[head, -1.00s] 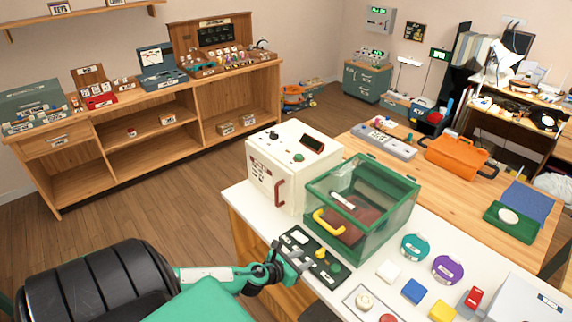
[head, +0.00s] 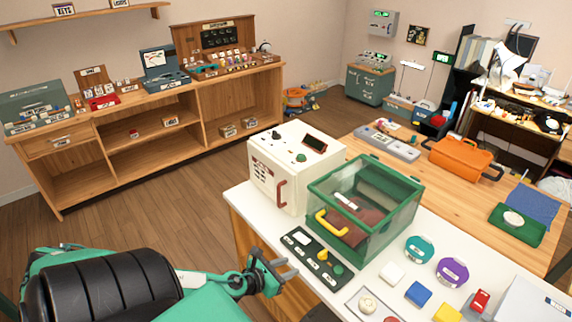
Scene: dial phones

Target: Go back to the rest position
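My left gripper (head: 284,268) is in the lower middle of the head view, at the near left edge of the white-topped table (head: 238,198). Its two fingers are apart and nothing shows between them. It is left of the dark green control panel (head: 317,257), with a small gap in the picture. My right gripper is out of view.
A green-framed clear case (head: 395,235) with a yellow handle and a white box with a red handle (head: 265,180) stand on the table. Teal (head: 419,248) and purple (head: 452,271) round objects lie to the right. Open floor (head: 150,215) lies left, before a wooden shelf unit (head: 130,160).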

